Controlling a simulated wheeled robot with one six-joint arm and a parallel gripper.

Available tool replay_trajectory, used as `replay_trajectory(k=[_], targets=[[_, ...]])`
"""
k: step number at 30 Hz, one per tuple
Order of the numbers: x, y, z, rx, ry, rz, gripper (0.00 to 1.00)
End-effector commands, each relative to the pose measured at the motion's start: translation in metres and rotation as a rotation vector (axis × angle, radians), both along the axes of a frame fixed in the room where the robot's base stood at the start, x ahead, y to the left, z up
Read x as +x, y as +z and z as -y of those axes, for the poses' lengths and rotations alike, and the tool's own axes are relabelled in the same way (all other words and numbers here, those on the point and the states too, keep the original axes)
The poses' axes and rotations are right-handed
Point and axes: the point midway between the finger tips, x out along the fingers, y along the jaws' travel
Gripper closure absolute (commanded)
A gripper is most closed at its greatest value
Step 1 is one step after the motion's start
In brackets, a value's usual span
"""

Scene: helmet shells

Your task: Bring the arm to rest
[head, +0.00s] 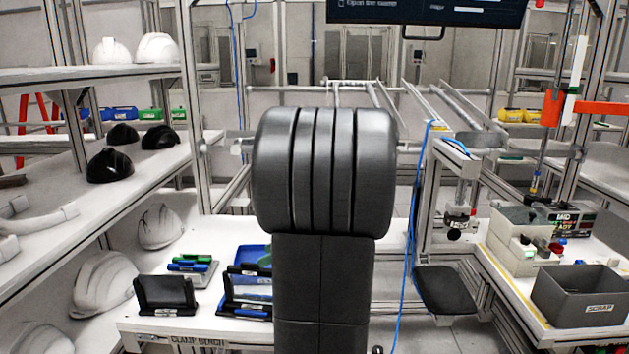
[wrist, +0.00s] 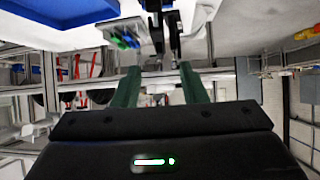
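My arm (head: 322,180) stands upright in the middle of the head view, its dark grey links close to the camera and hiding part of the bench behind. My gripper (wrist: 160,68) does not show in the head view. In the wrist view its two green fingers stand apart, with nothing seen held between them. The wrist picture appears upside down, with the bench top along its upper edge.
The clamp bench (head: 188,327) holds black holders (head: 166,294) and a blue tray (head: 252,257). Shelves with white helmet shells (head: 104,283) and black ones (head: 110,166) line the left. A grey scrap bin (head: 585,303) stands on the right bench.

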Motion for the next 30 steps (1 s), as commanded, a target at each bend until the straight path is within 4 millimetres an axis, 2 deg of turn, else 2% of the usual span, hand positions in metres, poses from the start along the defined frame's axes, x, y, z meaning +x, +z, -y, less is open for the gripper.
replay_trajectory(k=[10, 12, 18, 30], targets=[[0.006, -0.039, -0.058, 0.000, 0.004, -0.003, 0.61], [0.007, -0.024, -0.054, 0.000, -0.001, 0.001, 0.61], [0.007, -0.006, -0.054, 0.000, 0.000, 0.000, 0.61], [0.007, -0.011, -0.054, 0.000, -0.001, -0.001, 0.61]])
